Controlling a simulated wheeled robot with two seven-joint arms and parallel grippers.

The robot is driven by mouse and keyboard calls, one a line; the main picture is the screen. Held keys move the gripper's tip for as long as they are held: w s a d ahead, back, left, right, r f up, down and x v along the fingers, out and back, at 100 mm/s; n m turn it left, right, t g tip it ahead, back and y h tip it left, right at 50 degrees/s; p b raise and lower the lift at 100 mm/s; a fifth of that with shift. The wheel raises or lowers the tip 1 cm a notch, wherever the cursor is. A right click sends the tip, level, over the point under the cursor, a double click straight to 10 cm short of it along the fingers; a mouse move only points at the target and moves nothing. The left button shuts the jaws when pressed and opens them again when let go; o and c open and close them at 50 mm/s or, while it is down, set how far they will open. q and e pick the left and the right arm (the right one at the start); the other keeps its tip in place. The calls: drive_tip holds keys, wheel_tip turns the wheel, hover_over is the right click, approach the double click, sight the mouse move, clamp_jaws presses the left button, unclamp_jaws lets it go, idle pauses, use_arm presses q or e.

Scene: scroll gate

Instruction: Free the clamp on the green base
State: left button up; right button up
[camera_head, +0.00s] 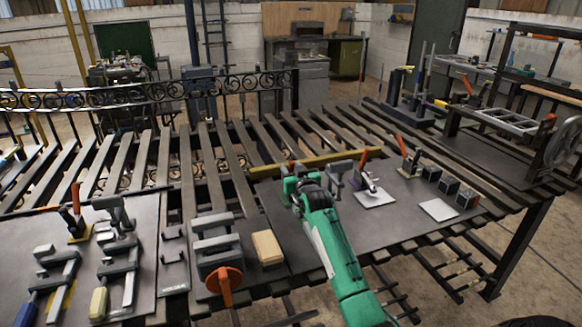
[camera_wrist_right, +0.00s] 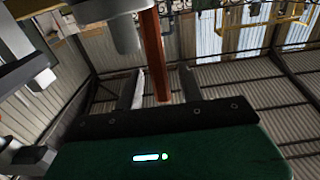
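My right gripper (camera_head: 298,176) is at the end of my green arm, over the dark work board. In the right wrist view its two dark fingers (camera_wrist_right: 163,88) are apart. An orange-red clamp handle (camera_wrist_right: 153,55) stands in the gap between them, with room visible on both sides. In the head view only a small red tip (camera_head: 291,165) shows by the gripper. My gripper hides the clamp's body there, and I cannot make out its green base. My left gripper is not in view.
Other orange-handled clamps stand nearby: one on a white plate (camera_head: 375,197), one farther right (camera_head: 407,158), and one on a yellow base (camera_head: 79,234) at left. A yellow bar (camera_head: 315,162) lies just behind. A vise (camera_head: 218,250) and tan block (camera_head: 267,247) are left of my arm.

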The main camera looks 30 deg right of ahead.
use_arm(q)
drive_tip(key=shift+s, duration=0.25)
use_arm(e)
drive_tip(key=shift+w+d, duration=0.1)
drive_tip(key=shift+w, duration=0.35)
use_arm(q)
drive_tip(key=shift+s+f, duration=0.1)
use_arm(e)
clamp_jaws()
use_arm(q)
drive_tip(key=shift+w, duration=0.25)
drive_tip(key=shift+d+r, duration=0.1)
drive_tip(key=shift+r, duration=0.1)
use_arm(e)
drive_tip(key=shift+r, duration=0.1)
